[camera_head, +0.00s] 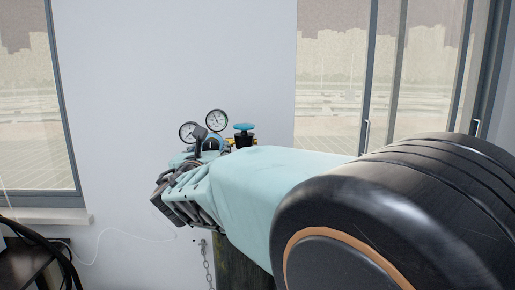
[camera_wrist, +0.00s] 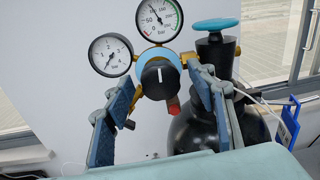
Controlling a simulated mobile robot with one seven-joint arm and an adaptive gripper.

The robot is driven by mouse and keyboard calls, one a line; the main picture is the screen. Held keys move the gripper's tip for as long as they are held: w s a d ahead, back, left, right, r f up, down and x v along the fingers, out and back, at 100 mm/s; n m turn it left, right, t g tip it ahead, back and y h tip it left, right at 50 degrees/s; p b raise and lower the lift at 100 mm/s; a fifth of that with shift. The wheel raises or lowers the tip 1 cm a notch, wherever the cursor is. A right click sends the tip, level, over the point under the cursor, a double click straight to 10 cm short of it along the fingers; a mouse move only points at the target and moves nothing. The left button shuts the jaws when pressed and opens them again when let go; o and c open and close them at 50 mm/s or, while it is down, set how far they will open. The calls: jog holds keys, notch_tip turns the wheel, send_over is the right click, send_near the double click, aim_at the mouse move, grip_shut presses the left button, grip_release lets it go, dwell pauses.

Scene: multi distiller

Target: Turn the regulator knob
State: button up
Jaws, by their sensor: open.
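The regulator knob (camera_wrist: 158,78) is black with a white line that stands upright. It sits on a light-blue regulator body (camera_wrist: 157,56) below two round gauges in the wrist view. My gripper (camera_wrist: 163,84) is open, with its blue-padded fingers on the left and right of the knob. A gap shows between the knob and each finger, though depth is hard to judge. In the head view my gripper (camera_head: 183,195) is in front of the regulator and partly hides it.
A pressure gauge (camera_wrist: 110,54) and a higher gauge (camera_wrist: 159,19) are just above the knob. A blue valve handwheel (camera_wrist: 214,24) tops the black cylinder (camera_wrist: 197,128) on the right. A red part (camera_wrist: 173,106) hangs below the knob. A chain (camera_head: 206,262) hangs lower down.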

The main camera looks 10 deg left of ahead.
jog(key=shift+c, duration=0.5)
jog(key=c, duration=1.1)
jog(key=shift+o, duration=0.2)
